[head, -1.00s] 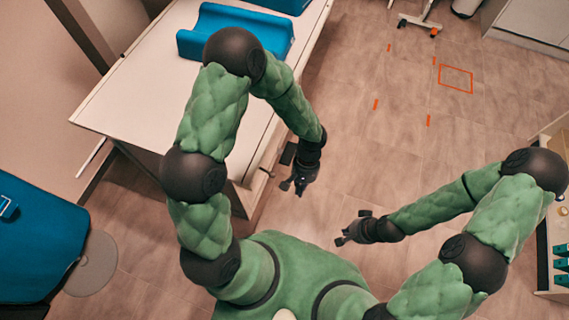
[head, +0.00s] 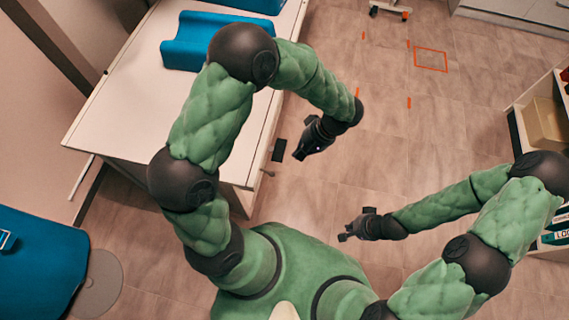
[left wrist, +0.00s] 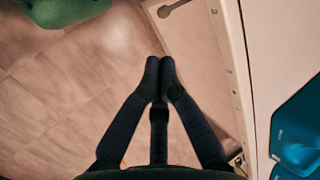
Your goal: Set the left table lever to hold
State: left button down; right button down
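The left table is the white table (head: 120,115) at the upper left of the head view. A small lever (head: 268,173) with a round end sticks out from its side near the front corner. In the left wrist view the lever (left wrist: 178,6) shows at the top, beside a strip with numerals (left wrist: 226,82) on the table side. My left gripper (head: 300,154) is off the table's right side, above the floor and apart from the lever. Its fingertips (left wrist: 160,66) are together with nothing between them. My right gripper (head: 346,235) is over the floor, too small to read.
A blue cradle (head: 185,42) lies on the table. A blue seat-like thing (head: 40,262) is at lower left, shelves (head: 515,125) at right. The middle floor is open.

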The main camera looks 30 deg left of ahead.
aim_at(274, 175)
pick_arm(q)
jog(key=b+x, duration=0.3)
jog(key=x, duration=1.1)
jog(key=shift+d, duration=0.1)
jog(key=shift+f+b, duration=0.25)
jog(key=shift+b, duration=0.45)
jog(key=shift+f+y, duration=0.1)
jog(key=shift+y, duration=0.3)
jog(key=f+y+b, duration=0.1)
jog(key=b, duration=0.2)
jog(key=a+f+g+y+b, duration=0.1)
jog(key=f+y+b, duration=0.2)
jog(key=y+b, duration=0.1)
jog(key=b, duration=0.1)
jog(key=shift+s+a+f+n+g+b, duration=0.25)
jog(key=shift+a+n+g+b, duration=0.05)
jog(key=shift+a+g, duration=0.1)
jog(key=shift+w+b+x, duration=0.1)
jog(key=shift+b+x, duration=0.3)
jog(key=shift+x, duration=0.4)
jog(key=shift+w+b+x, duration=0.15)
jog(key=shift+b+x, duration=0.25)
jog(key=shift+x, duration=0.35)
